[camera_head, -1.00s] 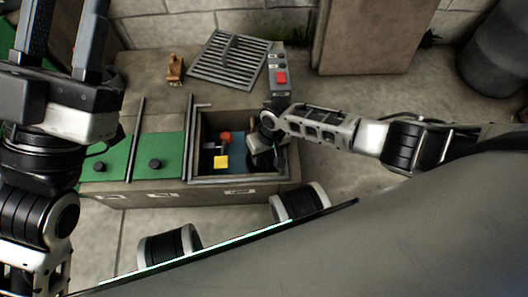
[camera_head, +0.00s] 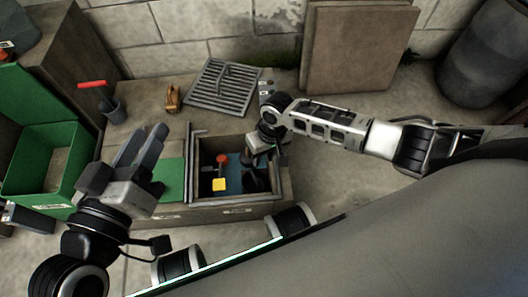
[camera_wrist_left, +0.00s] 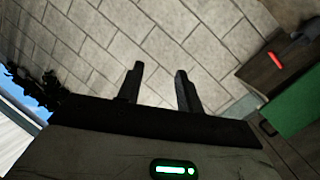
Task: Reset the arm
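My left gripper (camera_head: 146,137) is over the left part of the low bench, empty, its two dark fingers pointing up and away. In the left wrist view the fingers (camera_wrist_left: 158,84) stand apart with only stone wall or floor blocks between them. My right arm (camera_head: 330,122) reaches in from the right. My right gripper (camera_head: 256,172) is down inside the open pit box (camera_head: 237,200), its fingers dark and partly hidden.
A metal grate (camera_head: 223,88) and a small wooden object (camera_head: 172,98) lie behind the box. A dark cup (camera_head: 114,110) with a red-handled tool stands at left. A green bin (camera_head: 45,160) is at far left. A panel (camera_head: 358,50) leans on the wall; a barrel (camera_head: 485,65) stands right.

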